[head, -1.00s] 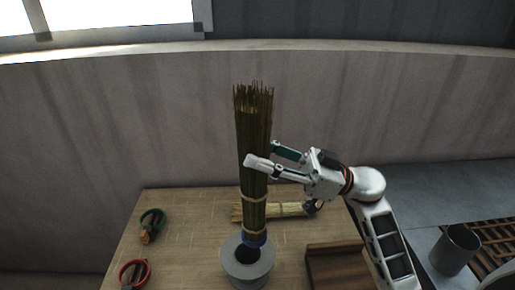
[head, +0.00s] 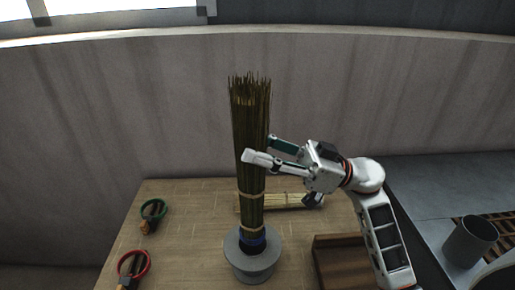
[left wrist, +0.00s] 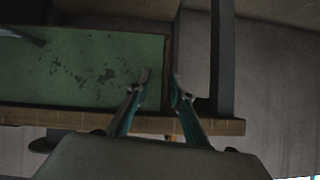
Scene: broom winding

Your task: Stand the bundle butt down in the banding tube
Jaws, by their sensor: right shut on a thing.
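The bundle (head: 250,120) of dark straw stands upright, with its ragged tips up and its butt down. A pale tie circles its lower part and a blue band sits near the butt. The butt is at the mouth of the grey banding tube (head: 253,265), covering the opening; I cannot tell how deep it reaches. My right gripper (head: 262,150) is shut on the bundle around mid-height, one finger in front. My left gripper (left wrist: 161,75) shows only in the left wrist view, its fingers apart and nothing between them.
Green-handled (head: 152,213) and red-handled (head: 133,268) tools lie at the left of the table. A brown wooden tray (head: 340,265) is at right, a grey cup (head: 470,242) farther right. A green panel (left wrist: 80,65) is near my left gripper.

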